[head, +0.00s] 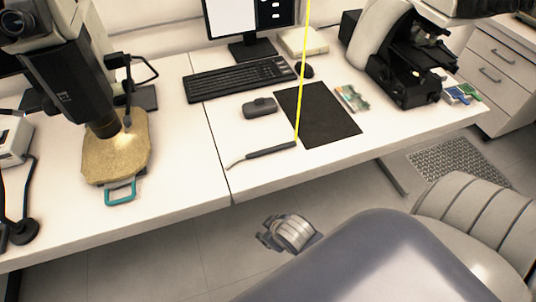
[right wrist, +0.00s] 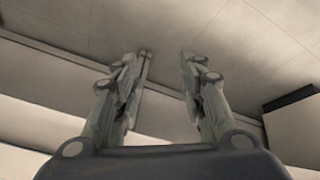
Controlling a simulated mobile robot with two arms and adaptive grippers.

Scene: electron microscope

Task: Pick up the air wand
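The air wand (head: 262,154) lies on the white table near its front edge in the head view. It has a dark handle and a thin pale bent tip pointing left. A yellow line rises from the handle's right end out of the top of the picture. My right gripper (head: 266,239) is below and in front of the table edge, apart from the wand. In the right wrist view my right gripper (right wrist: 166,52) has its two fingers spread with nothing between them. My left gripper is not in view.
On the white table (head: 225,165), a black mat (head: 322,112) lies right of the wand and a dark grey device (head: 259,107) behind it. A keyboard (head: 240,77) and mouse (head: 306,71) are farther back. Microscopes stand left (head: 70,85) and right (head: 405,60).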

